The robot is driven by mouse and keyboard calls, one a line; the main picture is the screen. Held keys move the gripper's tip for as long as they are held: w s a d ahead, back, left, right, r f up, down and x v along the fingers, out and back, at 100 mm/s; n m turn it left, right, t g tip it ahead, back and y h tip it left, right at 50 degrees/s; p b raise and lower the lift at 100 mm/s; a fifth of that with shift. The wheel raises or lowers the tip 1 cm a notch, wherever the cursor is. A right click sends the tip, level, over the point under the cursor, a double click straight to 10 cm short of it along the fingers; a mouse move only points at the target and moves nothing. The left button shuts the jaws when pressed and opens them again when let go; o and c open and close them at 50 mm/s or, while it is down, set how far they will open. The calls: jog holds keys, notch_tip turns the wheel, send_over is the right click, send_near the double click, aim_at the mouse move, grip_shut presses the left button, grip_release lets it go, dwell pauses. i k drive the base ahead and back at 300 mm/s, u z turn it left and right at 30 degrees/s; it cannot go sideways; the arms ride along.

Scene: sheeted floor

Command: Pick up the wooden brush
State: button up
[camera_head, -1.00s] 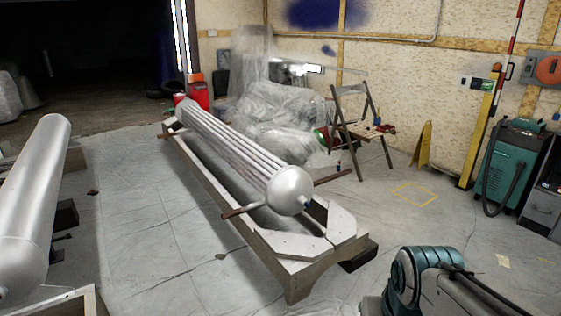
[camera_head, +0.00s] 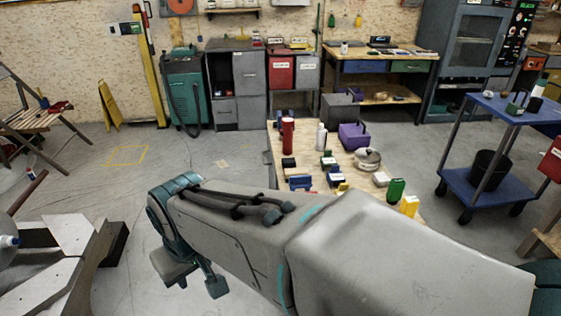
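I cannot make out the wooden brush for certain in this view. A wooden table (camera_head: 345,152) stands beyond my arm, with several small items on it, many too small to identify. A folding wooden chair (camera_head: 30,122) at the left also bears small reddish items (camera_head: 60,106) that I cannot identify. My gripper (camera_head: 195,281) hangs at the end of my arm in the lower left middle, over the sheeted floor. Its two dark fingers are apart with nothing seen between them. My arm hides the near part of the table.
A blue trolley (camera_head: 472,192) stands at the right with a black bucket (camera_head: 489,171). A workbench (camera_head: 380,54), grey cabinets (camera_head: 237,85) and a green machine (camera_head: 186,88) line the back. Floor between frame and table is clear.

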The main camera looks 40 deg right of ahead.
aim_at(288, 173)
jog(key=z, duration=1.05)
jog(key=k, duration=0.6)
jog(key=u, duration=0.9)
jog(key=i, duration=2.25)
jog(key=z, duration=1.65)
jog(key=i, duration=0.6)
jog(key=z, duration=0.5)
